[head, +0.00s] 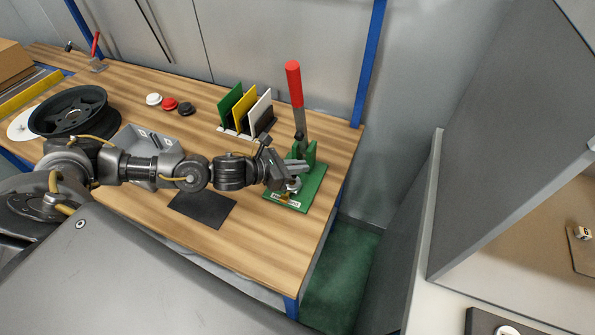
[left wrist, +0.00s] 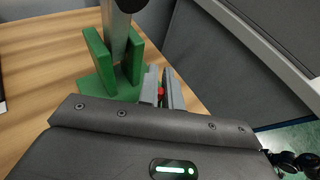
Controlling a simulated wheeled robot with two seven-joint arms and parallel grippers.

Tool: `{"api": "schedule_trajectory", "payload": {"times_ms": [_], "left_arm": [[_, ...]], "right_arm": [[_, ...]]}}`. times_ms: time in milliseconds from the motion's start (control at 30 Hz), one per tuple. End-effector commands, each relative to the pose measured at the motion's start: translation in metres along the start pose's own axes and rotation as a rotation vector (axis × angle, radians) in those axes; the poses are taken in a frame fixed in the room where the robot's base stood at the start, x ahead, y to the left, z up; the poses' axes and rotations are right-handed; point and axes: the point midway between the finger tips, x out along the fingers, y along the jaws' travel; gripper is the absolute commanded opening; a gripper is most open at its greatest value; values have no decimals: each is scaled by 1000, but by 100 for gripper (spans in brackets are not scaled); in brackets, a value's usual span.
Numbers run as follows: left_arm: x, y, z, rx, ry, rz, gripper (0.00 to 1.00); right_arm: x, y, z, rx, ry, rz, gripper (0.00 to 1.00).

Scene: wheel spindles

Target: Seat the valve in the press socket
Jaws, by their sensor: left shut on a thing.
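The green press (head: 312,186) stands near the right end of the wooden table, its red-handled lever (head: 295,88) pointing up. My left gripper (head: 294,176) is over the front part of the press base. In the left wrist view its fingers (left wrist: 162,90) are closed around a small red piece (left wrist: 161,91), which I take for part of the valve. The rest of the valve is mostly hidden by the fingers. A small brass-coloured part (head: 285,197) shows low by the gripper; I cannot tell whether it is valve or socket. My right gripper is not seen.
Behind stands a rack with green, yellow and white plates (head: 246,108). Three small caps (head: 170,104), a black wheel rim (head: 68,110) and a grey tray (head: 142,138) are to the left. A dark mat (head: 202,209) lies in front. The table's right edge is close to the press.

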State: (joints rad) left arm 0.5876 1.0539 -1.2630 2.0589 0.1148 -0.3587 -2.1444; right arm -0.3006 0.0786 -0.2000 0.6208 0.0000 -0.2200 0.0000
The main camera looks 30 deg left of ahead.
Motion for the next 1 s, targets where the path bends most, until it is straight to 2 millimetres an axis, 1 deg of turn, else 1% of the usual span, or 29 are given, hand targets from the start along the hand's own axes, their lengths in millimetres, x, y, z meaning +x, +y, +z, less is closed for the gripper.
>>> {"api": "schedule_trajectory", "payload": {"times_ms": [167,300,400,633,667,800,833,1000], "left_arm": [[3,4,-5,0,3,1,0],[11,5,-23,-3,3,-1,0],[14,6,-33,-2,4,0,0],[15,4,-41,-1,15,-3,0],[15,4,-42,-1,16,-3,9],[15,4,-40,-1,12,-2,27],[15,4,-39,-1,11,-1,29],[15,5,-37,-1,7,-1,29]], "right_arm": [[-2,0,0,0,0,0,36],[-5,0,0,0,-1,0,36],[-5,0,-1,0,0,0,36],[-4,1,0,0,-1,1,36],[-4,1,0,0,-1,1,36],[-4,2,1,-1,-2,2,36],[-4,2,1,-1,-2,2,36],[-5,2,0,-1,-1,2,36]]}}
